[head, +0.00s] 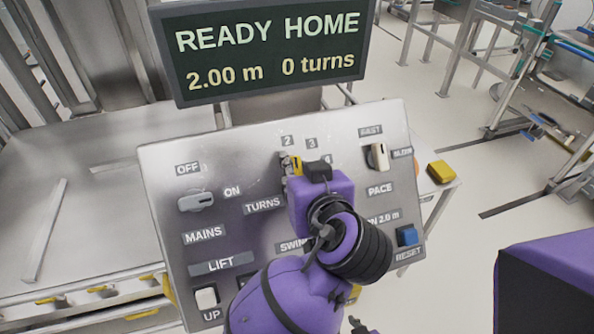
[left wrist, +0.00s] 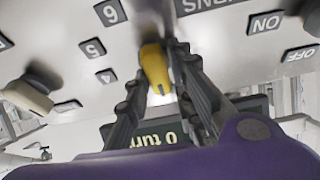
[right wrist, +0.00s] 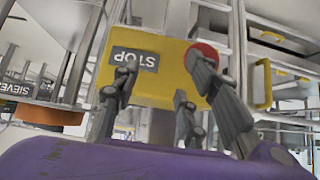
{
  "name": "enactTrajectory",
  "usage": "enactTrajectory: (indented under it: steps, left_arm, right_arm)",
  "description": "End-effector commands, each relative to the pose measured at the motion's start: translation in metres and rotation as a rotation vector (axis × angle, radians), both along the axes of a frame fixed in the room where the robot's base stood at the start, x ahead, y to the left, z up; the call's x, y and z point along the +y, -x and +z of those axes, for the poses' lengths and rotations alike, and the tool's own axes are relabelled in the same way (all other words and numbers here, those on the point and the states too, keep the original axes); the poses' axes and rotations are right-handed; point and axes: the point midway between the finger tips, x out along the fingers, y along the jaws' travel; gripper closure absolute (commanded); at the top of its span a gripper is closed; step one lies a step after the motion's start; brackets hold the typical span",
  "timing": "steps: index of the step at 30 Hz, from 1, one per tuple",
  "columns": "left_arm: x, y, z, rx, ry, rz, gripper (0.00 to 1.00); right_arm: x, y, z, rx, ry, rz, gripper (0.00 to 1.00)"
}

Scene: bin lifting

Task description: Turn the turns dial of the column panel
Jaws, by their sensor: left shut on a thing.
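The column panel (head: 229,160) is a grey tilted board with labelled controls. Its yellow turns dial (head: 296,166) is near the top middle, partly hidden by my left gripper (head: 291,162). In the left wrist view the yellow dial (left wrist: 155,68) stands between the two dark fingers, which are shut on it. The numbers 4, 5 and 6 show around it. The display (head: 270,50) above the panel reads READY HOME, 2.00 m, 0 turns. My right gripper (right wrist: 165,85) is open and empty, in front of a yellow STOP box (right wrist: 170,75) with a red button.
Other controls share the panel: the mains switch (head: 196,202), pace switch (head: 377,157), blue reset button (head: 407,235) and white up button (head: 206,297). A metal table (head: 90,200) stands at the left. Open floor (head: 440,120) lies to the right, with metal frames beyond.

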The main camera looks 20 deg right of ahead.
Motion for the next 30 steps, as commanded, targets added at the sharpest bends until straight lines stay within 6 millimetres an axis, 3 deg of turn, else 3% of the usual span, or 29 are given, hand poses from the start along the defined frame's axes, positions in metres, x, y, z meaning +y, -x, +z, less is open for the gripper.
enactTrajectory:
  steps: [30]
  left_arm:
    - [-0.0040,0.0004,-0.0019,0.016,-0.457,-0.390,1.00]
  right_arm:
    - [0.0008,0.0001,-0.0002,0.000,-0.002,-0.001,0.60]
